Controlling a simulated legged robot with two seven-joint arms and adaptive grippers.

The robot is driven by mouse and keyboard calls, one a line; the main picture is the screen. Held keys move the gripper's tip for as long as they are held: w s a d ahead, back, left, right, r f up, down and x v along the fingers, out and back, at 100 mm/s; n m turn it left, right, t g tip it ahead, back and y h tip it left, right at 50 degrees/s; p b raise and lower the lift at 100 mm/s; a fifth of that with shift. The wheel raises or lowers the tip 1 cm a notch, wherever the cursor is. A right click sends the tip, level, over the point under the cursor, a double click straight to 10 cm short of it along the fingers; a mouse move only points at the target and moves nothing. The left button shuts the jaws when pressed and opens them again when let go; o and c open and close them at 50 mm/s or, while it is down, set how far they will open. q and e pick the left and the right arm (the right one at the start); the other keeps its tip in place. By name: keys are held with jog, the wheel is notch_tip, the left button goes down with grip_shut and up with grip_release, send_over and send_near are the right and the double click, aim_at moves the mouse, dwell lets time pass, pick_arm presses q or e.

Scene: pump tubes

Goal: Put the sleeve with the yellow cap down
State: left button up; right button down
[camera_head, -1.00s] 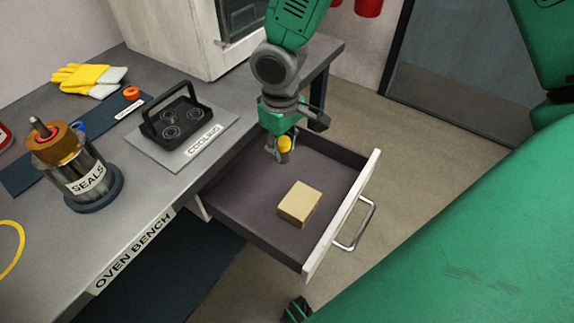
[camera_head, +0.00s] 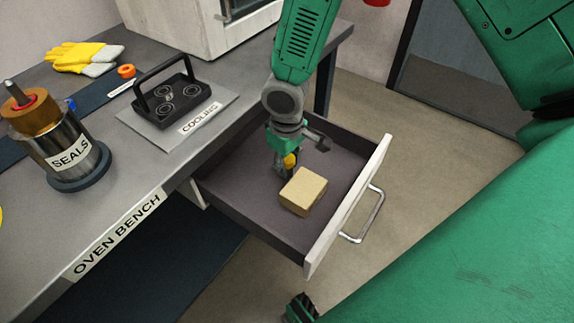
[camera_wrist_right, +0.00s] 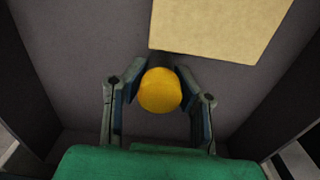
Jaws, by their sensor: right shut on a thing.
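The sleeve's yellow cap (camera_head: 290,161) shows inside the open drawer (camera_head: 240,205), just behind a tan box. My right gripper (camera_head: 287,170) reaches down into the drawer and is shut on the sleeve. In the right wrist view the round yellow cap (camera_wrist_right: 160,90) sits between the two fingers of the gripper (camera_wrist_right: 160,95), with a bit of the dark sleeve beyond it. Most of the sleeve is hidden under the cap and fingers, and I cannot tell if its end touches the drawer floor.
The tan box (camera_head: 302,191) lies in the drawer, close in front of the sleeve; it also shows in the right wrist view (camera_wrist_right: 215,25). The drawer's left floor is bare. On the bench stand a black carrier (camera_head: 172,95) on the cooling plate and the seals canister (camera_head: 62,150).

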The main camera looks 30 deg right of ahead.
jog(key=shift+r, duration=0.1)
jog(key=c, duration=1.3)
grip_release()
jog(key=shift+a, duration=0.1)
notch_tip(320, 180, up, 12)
jog(key=p, duration=0.4)
jog(key=shift+p, duration=0.35)
